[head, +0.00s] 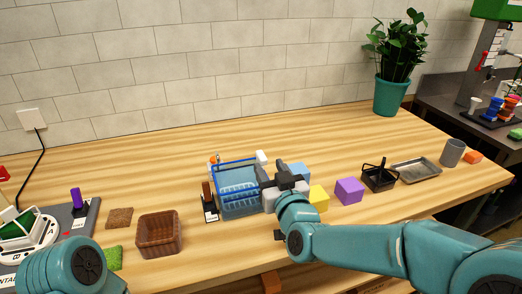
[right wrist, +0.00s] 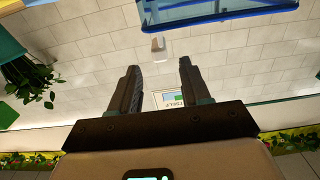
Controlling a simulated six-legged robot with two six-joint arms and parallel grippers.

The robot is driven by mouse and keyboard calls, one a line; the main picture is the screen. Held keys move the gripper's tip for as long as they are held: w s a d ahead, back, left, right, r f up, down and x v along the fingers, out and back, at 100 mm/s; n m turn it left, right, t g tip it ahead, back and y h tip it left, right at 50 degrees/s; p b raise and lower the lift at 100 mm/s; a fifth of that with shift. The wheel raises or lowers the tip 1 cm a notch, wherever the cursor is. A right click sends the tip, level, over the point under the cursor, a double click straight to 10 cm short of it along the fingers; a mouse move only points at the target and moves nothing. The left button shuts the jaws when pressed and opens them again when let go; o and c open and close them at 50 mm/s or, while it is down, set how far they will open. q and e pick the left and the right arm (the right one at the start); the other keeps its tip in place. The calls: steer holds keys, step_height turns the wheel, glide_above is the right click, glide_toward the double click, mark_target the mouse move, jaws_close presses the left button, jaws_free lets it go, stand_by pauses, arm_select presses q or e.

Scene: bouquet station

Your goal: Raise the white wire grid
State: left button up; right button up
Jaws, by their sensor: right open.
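A blue-framed clear tank (head: 240,208) stands near the middle of the table. A pale slatted grid (head: 240,187) shows inside it, tinted blue, so its own colour is hard to tell. My left gripper is out of view.
Yellow (head: 319,198), blue (head: 298,170) and purple (head: 349,191) blocks stand right of the tank. A black basket (head: 379,180) and metal tray (head: 417,172) are farther right. A brown basket (head: 160,236) stands left. The table behind the tank is mostly clear up to the wall.

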mark_target(264, 160)
steer(key=p+x, duration=0.1)
steer(key=x, duration=0.5)
steer(key=shift+w+a, duration=0.15)
steer(key=shift+w, duration=0.2)
